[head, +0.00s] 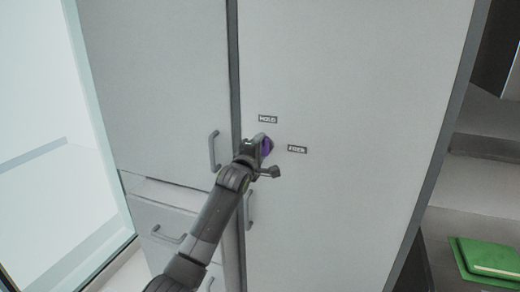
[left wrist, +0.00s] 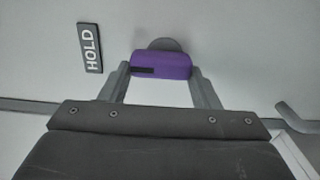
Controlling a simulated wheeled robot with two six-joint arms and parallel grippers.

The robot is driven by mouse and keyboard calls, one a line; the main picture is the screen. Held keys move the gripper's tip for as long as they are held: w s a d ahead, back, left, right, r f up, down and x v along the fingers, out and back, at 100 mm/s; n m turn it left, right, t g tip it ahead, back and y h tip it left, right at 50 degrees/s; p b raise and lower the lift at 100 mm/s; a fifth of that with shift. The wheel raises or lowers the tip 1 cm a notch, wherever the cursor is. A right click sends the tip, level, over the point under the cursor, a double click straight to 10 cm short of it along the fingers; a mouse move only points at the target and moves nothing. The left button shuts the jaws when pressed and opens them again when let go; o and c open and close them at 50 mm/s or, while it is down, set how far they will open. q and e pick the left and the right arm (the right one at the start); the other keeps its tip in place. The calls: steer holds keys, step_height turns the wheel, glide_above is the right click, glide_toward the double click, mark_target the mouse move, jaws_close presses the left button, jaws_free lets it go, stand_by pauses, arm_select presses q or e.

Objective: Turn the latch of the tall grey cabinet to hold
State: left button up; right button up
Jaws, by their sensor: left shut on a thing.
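The tall grey cabinet (head: 365,100) fills the middle of the head view. Its purple latch (head: 267,147) sits near the door's left edge, partly covered by my left gripper (head: 261,146). A HOLD label (head: 267,119) is above the latch and another label, seemingly FREE (head: 297,149), is to its right. In the left wrist view the fingers are shut on the latch (left wrist: 165,66), one at each end. A black mark (left wrist: 143,70) lies at the latch's end nearer the HOLD label (left wrist: 90,48). My right gripper is not in view.
Bar handles (head: 214,150) (head: 249,210) stick out close to my left arm. Drawers (head: 160,225) are at the lower left, with a glass pane (head: 35,130) beyond. A green object (head: 485,258) lies on a surface at the lower right.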

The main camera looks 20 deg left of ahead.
arm_select(q)
steer(key=o, duration=1)
steer(key=shift+s, duration=0.1)
steer(key=s+b, duration=0.1)
steer(key=s, duration=0.4)
steer(key=s+b, duration=0.2)
steer(key=s, duration=0.4)
steer(key=s+b, duration=0.1)
steer(key=s, duration=0.5)
steer(key=shift+s+a, duration=0.1)
steer(key=shift+a, duration=0.25)
steer(key=shift+f, duration=0.1)
